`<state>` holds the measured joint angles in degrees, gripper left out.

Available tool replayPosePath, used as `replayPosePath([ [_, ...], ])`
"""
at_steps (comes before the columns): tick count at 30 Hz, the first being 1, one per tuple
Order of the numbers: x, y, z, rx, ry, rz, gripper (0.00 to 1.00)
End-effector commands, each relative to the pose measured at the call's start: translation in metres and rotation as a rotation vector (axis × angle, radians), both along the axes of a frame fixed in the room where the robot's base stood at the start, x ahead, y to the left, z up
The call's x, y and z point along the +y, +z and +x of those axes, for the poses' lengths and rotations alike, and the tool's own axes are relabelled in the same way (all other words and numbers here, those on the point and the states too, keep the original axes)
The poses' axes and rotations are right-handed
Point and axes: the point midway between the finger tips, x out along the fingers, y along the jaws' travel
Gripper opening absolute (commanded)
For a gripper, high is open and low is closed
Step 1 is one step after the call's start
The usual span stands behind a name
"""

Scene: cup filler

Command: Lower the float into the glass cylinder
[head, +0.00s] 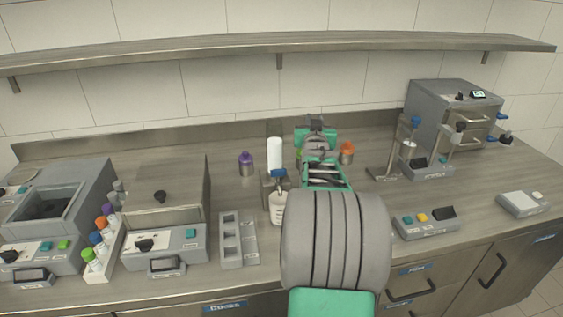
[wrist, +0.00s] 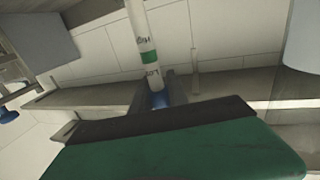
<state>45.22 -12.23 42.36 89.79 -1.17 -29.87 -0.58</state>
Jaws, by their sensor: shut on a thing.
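The float shows in the wrist view as a slim white rod (wrist: 149,55) with a green band, dark lettering and a blue end (wrist: 158,99). My gripper (wrist: 160,96) is shut at the blue end, and the rod runs away from it to the top edge. In the head view my gripper (head: 317,135) is above the middle of the bench, behind my own arm; the float cannot be made out there. A clear upright vessel (head: 408,149) at the right of the bench may be the glass cylinder; I cannot be sure. It stands apart from my gripper.
A white bottle (head: 277,209), a purple-capped jar (head: 246,164) and an orange jar (head: 347,153) stand near my arm. A rack of capped tubes (head: 103,245) is at left, a grey oven-like box (head: 447,105) at back right. A shelf (head: 200,54) runs above.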

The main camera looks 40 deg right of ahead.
Motion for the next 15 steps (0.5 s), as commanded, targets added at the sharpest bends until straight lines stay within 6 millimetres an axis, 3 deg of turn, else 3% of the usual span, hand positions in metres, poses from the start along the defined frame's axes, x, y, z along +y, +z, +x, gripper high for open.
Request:
replayPosePath([
  [5, -0.02, 0.06, -0.018, -0.006, -0.041, -0.006, 0.0],
  [9, -0.026, 0.125, -0.026, -0.006, -0.042, -0.006, 0.0],
  [15, 0.001, 0.208, -0.009, -0.004, 0.087, -0.005, 0.0],
])
